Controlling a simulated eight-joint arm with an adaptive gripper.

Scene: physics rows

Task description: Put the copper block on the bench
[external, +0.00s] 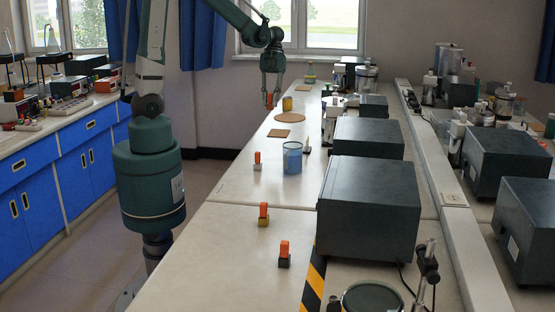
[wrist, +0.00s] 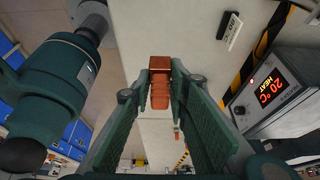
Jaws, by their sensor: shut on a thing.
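The copper block (wrist: 159,63) with its orange grip (wrist: 160,92) is between the two green fingers of my gripper (wrist: 161,78) in the wrist view. My gripper is shut on it. In the external view my gripper (external: 270,94) is at the far end, with the orange-red block (external: 269,101) hanging below its fingertips. It appears near the left edge of the bench (external: 235,200). I cannot tell its exact height, or whether it is over the bench top.
Blocks with orange grips, silver (external: 257,166), brass (external: 263,221) and dark (external: 285,261), stand along the bench. A blue beaker (external: 292,158), square mat (external: 283,133), round mat (external: 290,117) and yellow container (external: 287,103) are farther back. Dark instrument boxes (external: 368,208) line the right. The bench's front left is clear.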

